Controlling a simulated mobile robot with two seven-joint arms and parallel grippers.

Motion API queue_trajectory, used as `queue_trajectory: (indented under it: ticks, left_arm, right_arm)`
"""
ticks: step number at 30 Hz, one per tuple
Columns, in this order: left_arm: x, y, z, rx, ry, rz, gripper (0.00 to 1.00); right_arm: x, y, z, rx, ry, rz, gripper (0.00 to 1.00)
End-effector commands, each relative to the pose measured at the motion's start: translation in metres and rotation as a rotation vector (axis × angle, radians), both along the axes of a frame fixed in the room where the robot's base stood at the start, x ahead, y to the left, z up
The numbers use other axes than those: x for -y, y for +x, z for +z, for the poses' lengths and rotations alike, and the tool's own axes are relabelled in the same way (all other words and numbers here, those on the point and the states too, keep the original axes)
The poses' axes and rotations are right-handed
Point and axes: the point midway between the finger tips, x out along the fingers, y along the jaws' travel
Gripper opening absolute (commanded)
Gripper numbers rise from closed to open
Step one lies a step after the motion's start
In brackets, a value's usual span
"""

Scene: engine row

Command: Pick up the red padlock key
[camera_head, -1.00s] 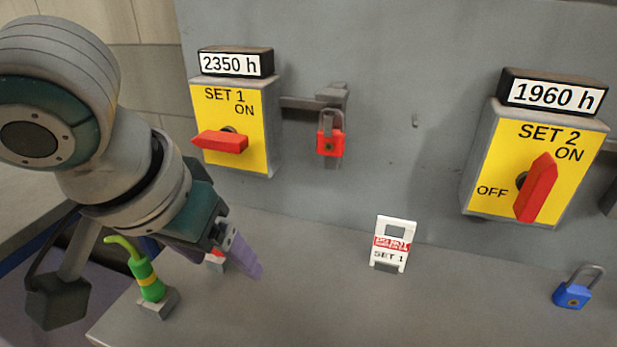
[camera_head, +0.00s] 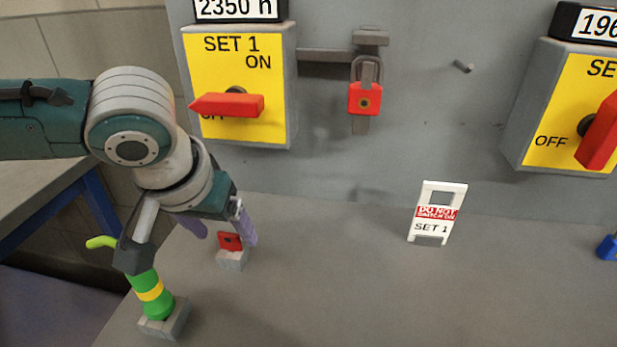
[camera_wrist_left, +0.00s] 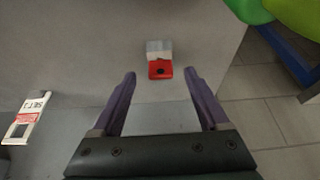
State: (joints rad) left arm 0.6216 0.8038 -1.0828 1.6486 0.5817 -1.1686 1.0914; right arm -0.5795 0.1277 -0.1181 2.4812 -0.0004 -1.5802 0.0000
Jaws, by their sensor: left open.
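The red padlock key (camera_head: 230,242) has a flat red head with a dark hole and stands in a small grey block (camera_head: 232,262) on the grey ledge. My left gripper (camera_head: 222,234) is open, with its purple fingers pointing down by the key. In the left wrist view the key's red head (camera_wrist_left: 160,69) lies centred between the tips of my left gripper (camera_wrist_left: 160,76), with space on both sides. I cannot tell how far above the key the tips are. My right gripper is not in view.
A green bottle-like item (camera_head: 150,288) with a yellow band stands in a grey block close to my left wrist. A white SET 1 sign (camera_head: 437,212) stands on the ledge. A red padlock (camera_head: 365,99) hangs beside the SET 1 switch (camera_head: 240,85). The ledge's middle is clear.

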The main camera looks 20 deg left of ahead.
Motion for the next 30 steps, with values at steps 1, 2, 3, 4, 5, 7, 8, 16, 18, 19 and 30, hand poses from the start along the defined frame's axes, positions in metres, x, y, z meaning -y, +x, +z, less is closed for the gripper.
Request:
queue_trajectory:
  ticks: [1, 2, 3, 4, 5, 7, 8, 16, 18, 19, 30]
  left_arm:
    - [-0.001, 0.003, -0.009, -0.001, 0.0, 0.001, 0.78]
    - [-0.001, 0.004, -0.012, -0.001, 0.0, 0.001, 0.78]
    - [-0.001, 0.006, -0.017, -0.001, 0.0, 0.001, 0.78]
    - [-0.001, 0.007, -0.019, 0.0, 0.0, 0.001, 0.78]
    - [-0.002, 0.008, -0.021, -0.001, 0.0, 0.0, 0.78]
    - [-0.002, 0.009, -0.023, 0.0, 0.0, 0.0, 0.78]
    - [-0.002, 0.009, -0.023, 0.0, 0.0, -0.001, 0.78]
    - [-0.002, 0.009, -0.022, 0.0, 0.0, -0.001, 0.66]
    - [-0.002, 0.009, -0.022, 0.0, 0.0, -0.001, 0.58]
    - [-0.002, 0.009, -0.022, 0.0, 0.0, -0.001, 0.55]
    - [-0.002, 0.009, -0.022, 0.0, 0.0, -0.001, 0.13]
  right_arm:
    - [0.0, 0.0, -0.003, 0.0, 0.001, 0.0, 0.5]
    - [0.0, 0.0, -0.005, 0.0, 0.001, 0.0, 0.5]
    - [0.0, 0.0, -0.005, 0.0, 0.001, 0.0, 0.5]
    - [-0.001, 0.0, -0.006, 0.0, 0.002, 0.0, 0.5]
    - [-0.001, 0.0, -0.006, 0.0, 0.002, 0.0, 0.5]
    - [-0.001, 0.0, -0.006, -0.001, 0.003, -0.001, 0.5]
    - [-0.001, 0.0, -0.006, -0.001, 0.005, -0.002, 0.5]
    - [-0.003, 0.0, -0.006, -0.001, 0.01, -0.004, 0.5]
    - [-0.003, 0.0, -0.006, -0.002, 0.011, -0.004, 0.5]
    - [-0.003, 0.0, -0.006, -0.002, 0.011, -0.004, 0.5]
    - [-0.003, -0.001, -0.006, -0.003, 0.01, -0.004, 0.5]
